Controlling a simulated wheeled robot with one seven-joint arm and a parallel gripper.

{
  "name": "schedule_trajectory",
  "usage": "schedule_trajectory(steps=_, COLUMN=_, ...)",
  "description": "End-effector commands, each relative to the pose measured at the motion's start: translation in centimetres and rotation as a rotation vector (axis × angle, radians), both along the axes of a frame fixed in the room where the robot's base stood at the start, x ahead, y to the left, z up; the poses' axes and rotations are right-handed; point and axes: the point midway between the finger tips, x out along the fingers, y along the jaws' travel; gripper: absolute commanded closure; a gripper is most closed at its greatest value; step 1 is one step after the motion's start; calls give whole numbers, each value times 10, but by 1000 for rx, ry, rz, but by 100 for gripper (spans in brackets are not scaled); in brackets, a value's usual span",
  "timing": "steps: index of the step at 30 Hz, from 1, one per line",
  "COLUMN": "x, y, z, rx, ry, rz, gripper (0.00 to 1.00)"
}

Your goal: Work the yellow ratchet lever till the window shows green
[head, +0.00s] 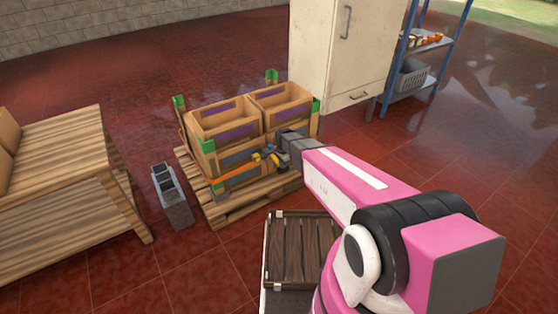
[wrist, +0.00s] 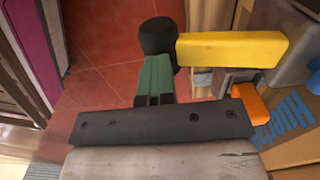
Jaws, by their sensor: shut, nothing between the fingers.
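The yellow ratchet lever (wrist: 232,51) runs across the upper right of the wrist view, with a black knob (wrist: 157,36) at its left end. In the head view the small yellow lever (head: 267,158) shows at the front of the strapped crates. My gripper (wrist: 157,62) has its green fingers shut and empty. Their tips overlap the black knob in the picture; I cannot tell whether they touch it. An orange piece (wrist: 249,97) lies below the lever, and the orange strap (head: 236,179) runs left from the ratchet. I cannot make out the window or its colour.
Wooden crates (head: 208,145) stand on a pallet (head: 222,214). A cream cabinet (head: 345,45) rises close behind, with a blue shelf rack (head: 390,90) beyond. Red floor is open at the back left.

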Motion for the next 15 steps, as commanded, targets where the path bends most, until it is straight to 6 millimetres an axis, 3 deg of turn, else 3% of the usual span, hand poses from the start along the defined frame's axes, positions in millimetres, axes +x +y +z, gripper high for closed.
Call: schedule_trajectory(steps=15, x=-4, y=-2, z=13, rx=-2, ry=3, rz=0, gripper=100)
